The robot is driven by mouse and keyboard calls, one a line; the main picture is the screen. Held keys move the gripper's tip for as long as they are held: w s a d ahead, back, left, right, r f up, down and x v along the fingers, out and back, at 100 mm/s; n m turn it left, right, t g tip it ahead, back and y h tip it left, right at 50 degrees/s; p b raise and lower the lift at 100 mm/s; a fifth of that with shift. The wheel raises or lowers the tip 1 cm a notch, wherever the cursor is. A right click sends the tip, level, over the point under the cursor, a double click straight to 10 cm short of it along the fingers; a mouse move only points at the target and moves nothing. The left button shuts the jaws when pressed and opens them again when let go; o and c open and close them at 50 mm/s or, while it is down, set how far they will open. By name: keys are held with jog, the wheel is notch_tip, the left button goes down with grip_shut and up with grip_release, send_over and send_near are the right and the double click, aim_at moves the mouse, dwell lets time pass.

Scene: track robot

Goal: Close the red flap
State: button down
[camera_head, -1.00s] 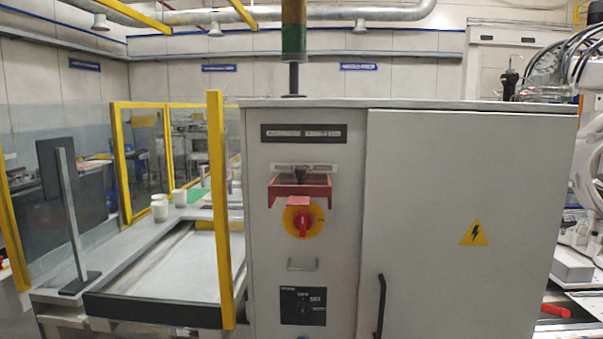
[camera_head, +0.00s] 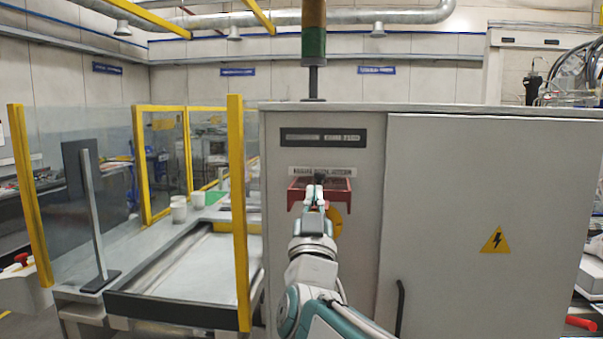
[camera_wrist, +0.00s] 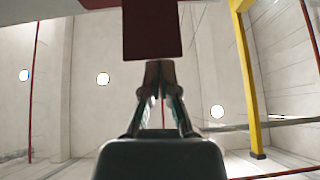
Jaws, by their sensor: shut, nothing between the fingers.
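The red flap (camera_head: 341,190) is on the grey cabinet's front, under a pale label strip, and juts out from the panel. My gripper (camera_head: 313,188) is in front of it and covers its middle. The yellow and red rotary switch (camera_head: 336,220) below the flap is mostly hidden by my arm. In the wrist view the flap (camera_wrist: 152,30) is a dark red slab at the top centre. My gripper's fingertips (camera_wrist: 159,72) show just below the slab's edge, shut and empty. I cannot tell whether they touch it.
The grey cabinet (camera_head: 445,215) has a door with a black handle (camera_head: 399,308) on the right. A yellow post (camera_head: 238,210) stands just left of the cabinet. A low bench with a tray (camera_head: 205,265) and white cups (camera_head: 179,211) lies farther left.

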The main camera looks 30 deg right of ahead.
aim_at(321, 173)
jog(key=shift+m+h, duration=0.4)
jog(key=shift+h, duration=0.3)
jog(key=x, duration=1)
jog(key=shift+s+d+r, duration=0.2)
jog(key=shift+d+r, duration=0.05)
jog(key=shift+w+f, duration=0.15)
jog(key=shift+f, duration=1.85)
